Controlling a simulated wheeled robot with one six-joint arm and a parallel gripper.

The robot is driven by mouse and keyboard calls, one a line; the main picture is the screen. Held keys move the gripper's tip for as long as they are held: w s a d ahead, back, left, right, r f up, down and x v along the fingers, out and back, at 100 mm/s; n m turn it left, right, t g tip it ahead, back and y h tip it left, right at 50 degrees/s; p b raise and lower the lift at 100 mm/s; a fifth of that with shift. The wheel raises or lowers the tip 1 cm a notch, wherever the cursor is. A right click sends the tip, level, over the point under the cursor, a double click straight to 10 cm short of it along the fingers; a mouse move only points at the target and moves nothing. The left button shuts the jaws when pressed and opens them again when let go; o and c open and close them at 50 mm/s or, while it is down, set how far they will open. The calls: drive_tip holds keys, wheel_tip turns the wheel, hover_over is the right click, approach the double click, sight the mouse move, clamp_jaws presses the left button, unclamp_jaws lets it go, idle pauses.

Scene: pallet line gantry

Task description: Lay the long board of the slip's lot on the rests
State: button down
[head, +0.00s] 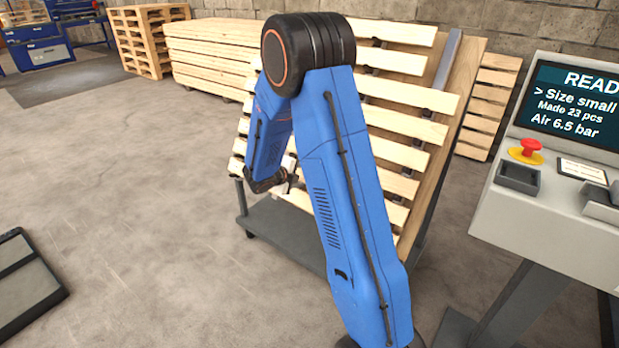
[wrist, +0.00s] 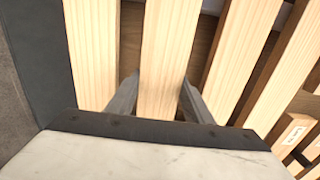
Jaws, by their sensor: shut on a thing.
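A tilted cart rack (head: 437,90) carries several pale boards (head: 400,122) lying across it in a row. In the wrist view my gripper (wrist: 157,95) has its two fingers on either side of one pale board (wrist: 168,45) and is shut on it. Other boards lie close on both sides of it. In the head view my gripper (head: 288,182) is at the lower left of the rack, partly hidden by my arm. A small white label (wrist: 297,134) shows on wood at the right; its print is unreadable. I cannot make out the lot slip or the rests for certain.
A console (head: 500,215) at the right has a screen (head: 580,105) reading "Size small", a red button (head: 530,148) and a small card (head: 582,171), too small to read. Stacked pallets (head: 150,45) stand behind. A dark-edged platform (head: 28,285) is at the left. The floor between is clear.

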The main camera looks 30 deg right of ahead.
drive_tip(key=shift+r, duration=0.35)
drive_tip(key=shift+s+a+r, duration=0.2)
drive_tip(key=shift+a+r, duration=0.15)
drive_tip(key=shift+a, duration=0.25)
drive_tip(key=v, duration=0.9)
drive_tip(key=shift+a, duration=0.3)
drive_tip(key=shift+s+r, duration=0.1)
drive_tip(key=shift+a, duration=0.1)
